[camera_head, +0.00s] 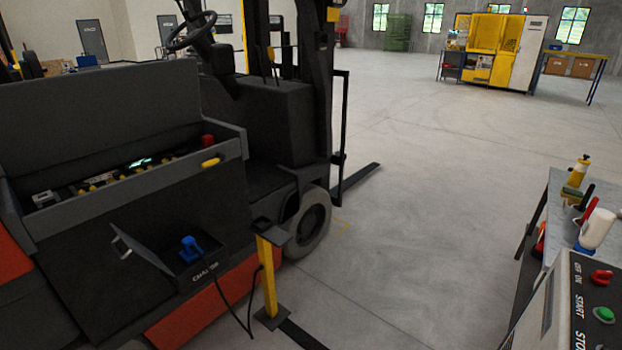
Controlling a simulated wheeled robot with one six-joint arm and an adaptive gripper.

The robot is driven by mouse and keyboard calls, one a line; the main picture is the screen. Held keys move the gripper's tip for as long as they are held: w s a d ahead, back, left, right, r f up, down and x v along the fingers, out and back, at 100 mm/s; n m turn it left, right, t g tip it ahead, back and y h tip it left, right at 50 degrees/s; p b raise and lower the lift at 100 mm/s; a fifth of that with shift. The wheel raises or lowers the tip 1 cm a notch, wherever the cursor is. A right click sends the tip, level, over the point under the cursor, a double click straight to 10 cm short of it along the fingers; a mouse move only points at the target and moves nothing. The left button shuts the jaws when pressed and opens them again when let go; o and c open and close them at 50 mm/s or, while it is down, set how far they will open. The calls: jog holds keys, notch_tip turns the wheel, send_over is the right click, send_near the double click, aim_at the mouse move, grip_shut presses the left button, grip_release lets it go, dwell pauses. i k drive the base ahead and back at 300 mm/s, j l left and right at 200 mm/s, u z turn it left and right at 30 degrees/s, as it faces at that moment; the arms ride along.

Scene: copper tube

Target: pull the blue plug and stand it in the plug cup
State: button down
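The blue plug (190,248) sits in the dark open-lidded box (203,267) on the forklift's side, below the battery bay. The box front carries white lettering. A black cable (240,318) hangs in front of the forklift, between the box and a short yellow post (269,278). The post stands beside the box with a dark flat top piece (272,235). I cannot make out a plug cup for certain, nor tell whether this top piece is it. My gripper is not in view.
The forklift (110,205) fills the left, with its battery cover raised. A control panel (590,308) with a red switch and green button is at lower right, by a bench (560,203) holding bottles and tools. The middle floor (420,220) is clear.

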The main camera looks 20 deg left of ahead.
aim_at(188, 243)
jog(key=u, duration=1.4)
